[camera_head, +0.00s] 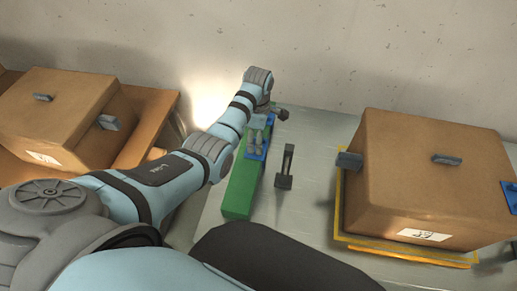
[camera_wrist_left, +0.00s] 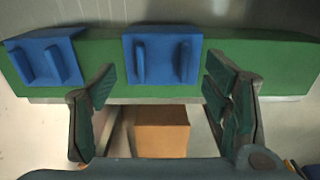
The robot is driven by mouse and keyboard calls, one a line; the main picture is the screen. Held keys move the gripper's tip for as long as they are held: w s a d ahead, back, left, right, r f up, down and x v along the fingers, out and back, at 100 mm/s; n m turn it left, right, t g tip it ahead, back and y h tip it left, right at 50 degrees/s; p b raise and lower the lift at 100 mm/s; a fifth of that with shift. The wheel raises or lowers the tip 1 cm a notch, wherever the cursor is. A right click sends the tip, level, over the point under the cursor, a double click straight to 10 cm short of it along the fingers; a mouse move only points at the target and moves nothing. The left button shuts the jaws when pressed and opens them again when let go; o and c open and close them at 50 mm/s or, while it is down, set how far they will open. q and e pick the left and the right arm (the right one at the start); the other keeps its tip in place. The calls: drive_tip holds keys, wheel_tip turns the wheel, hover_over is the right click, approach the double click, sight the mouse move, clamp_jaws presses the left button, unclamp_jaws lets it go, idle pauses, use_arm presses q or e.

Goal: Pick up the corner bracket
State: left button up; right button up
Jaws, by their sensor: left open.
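A green block (camera_head: 240,187) lies lengthwise on the grey table and carries blue pieces. In the left wrist view, a blue bracket-like piece with two upright ribs (camera_wrist_left: 162,57) sits on the green block (camera_wrist_left: 100,62). A second similar blue piece (camera_wrist_left: 45,58) sits to its left. I cannot tell for certain which is the corner bracket. My left gripper (camera_head: 257,146) is over the block, fingers pointing down. In the wrist view its open fingers (camera_wrist_left: 158,80) stand either side of the middle blue piece, with nothing held. My right gripper is not in view.
A dark lever-like object (camera_head: 285,168) stands right of the block. A large brown box (camera_head: 430,185) on a yellow-edged base is further right. Another box (camera_head: 55,110) stands on a wooden surface at left. A wall closes off the back. Bare table (camera_head: 310,140) lies between lever and box.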

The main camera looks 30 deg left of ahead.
use_arm(q)
wheel_tip(320, 180, down, 3)
drive_tip(key=shift+s+d+f+b, duration=0.1)
drive_tip(key=shift+s+d+b, duration=0.05)
drive_tip(key=shift+b, duration=0.2)
drive_tip(key=shift+c, duration=0.7)
drive_tip(key=c, duration=1.1)
